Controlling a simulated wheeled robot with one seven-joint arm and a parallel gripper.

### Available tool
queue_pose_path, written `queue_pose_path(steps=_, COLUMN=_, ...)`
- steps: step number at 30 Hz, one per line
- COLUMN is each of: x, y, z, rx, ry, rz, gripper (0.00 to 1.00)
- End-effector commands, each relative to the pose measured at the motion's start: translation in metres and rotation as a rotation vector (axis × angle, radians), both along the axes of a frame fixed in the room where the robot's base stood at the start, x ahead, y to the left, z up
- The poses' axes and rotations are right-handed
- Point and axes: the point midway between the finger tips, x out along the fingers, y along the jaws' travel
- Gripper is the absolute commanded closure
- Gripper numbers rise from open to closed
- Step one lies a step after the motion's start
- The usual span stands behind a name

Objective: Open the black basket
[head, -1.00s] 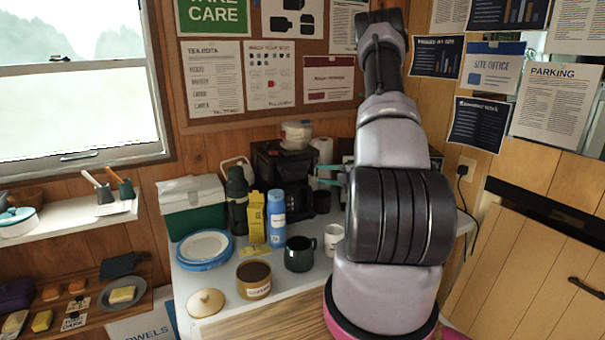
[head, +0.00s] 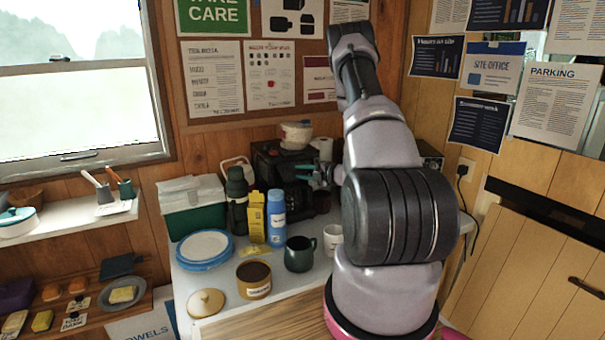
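A black coffee machine (head: 268,165) stands at the back of the counter, with dark parts on its front. The black basket seems to be part of its front, but I cannot make out its outline or whether it is open. My arm hides the counter to the right.
A blue bottle (head: 276,217), yellow carton (head: 257,217) and dark green flask (head: 237,200) stand in front of the machine. A dark mug (head: 299,254) and white mug (head: 333,241) stand nearer. A white tub (head: 296,133) sits on top of the machine.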

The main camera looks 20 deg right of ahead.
Motion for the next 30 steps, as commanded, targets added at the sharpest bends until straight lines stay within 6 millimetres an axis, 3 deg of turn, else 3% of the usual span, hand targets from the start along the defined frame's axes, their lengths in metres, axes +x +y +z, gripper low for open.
queue_pose_path(steps=1, x=-0.0001, y=0.0, z=0.0001, rx=0.0, ry=0.0, rz=0.0, gripper=0.92)
queue_pose_path(steps=2, x=-0.0001, y=0.0, z=0.0001, rx=0.0, ry=0.0, rz=0.0, gripper=1.0)
queue_pose_path(steps=30, x=-0.0002, y=-0.0001, z=0.0004, rx=-0.001, ry=0.0, rz=0.0, gripper=1.0)
